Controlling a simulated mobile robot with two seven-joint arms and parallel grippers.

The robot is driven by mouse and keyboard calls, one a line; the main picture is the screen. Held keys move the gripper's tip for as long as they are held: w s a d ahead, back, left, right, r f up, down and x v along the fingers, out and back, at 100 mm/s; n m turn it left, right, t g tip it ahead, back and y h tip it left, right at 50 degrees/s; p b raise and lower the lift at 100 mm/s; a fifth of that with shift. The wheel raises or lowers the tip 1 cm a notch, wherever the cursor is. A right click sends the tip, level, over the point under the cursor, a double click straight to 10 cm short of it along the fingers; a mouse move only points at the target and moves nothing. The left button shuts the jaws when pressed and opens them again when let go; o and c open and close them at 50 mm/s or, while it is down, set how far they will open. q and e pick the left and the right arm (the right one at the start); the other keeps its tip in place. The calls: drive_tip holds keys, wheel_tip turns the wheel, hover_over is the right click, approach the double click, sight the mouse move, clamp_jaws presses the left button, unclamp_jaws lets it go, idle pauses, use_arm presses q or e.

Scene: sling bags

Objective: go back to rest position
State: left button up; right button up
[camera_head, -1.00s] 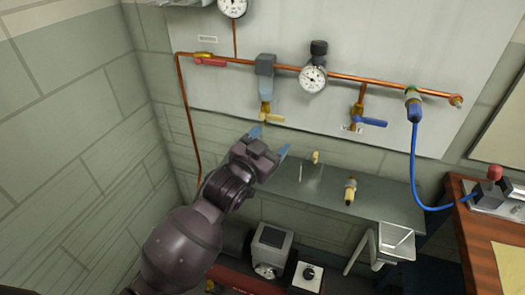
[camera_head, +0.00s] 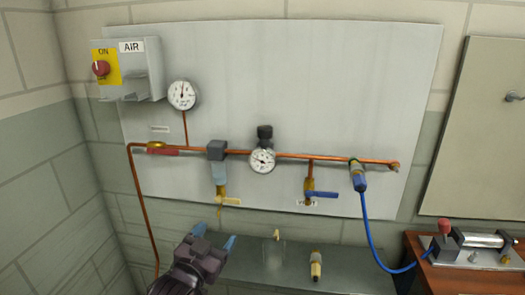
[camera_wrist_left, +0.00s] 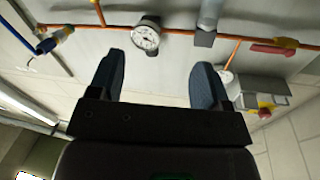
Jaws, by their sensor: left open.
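My left gripper (camera_head: 210,243) is at the lower left of the head view, below the copper pipe and in front of the wall. Its two blue-tipped fingers are apart with nothing between them. In the left wrist view the fingers (camera_wrist_left: 158,82) also stand open and empty, with the round gauge (camera_wrist_left: 146,36) on the panel beyond them. My right gripper is in neither view.
A pale panel (camera_head: 340,90) carries the copper pipe (camera_head: 325,157), a gauge (camera_head: 262,161), a blue-handled valve (camera_head: 320,194) and an air switch box (camera_head: 128,68). A grey shelf (camera_head: 350,268) holds a yellow-and-black fitting (camera_head: 316,265). A blue hose (camera_head: 370,232) runs to a device on a wooden bench (camera_head: 415,247) at right.

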use_arm(q)
drive_tip(key=s+a+f+n+g+y, duration=0.2)
drive_tip(key=s+a+f, duration=0.5)
drive_tip(key=s+f, duration=0.5)
drive_tip(key=s+a+f+n+g+y, duration=0.2)
drive_tip(key=s+a+f, duration=0.5)
drive_tip(key=s+f, duration=0.5)
drive_tip(key=shift+s+a+f+n+g+y, duration=0.2)
drive_tip(key=shift+f+n+g+y, duration=0.25)
drive_tip(key=shift+g+y, duration=0.45)
idle(0.8)
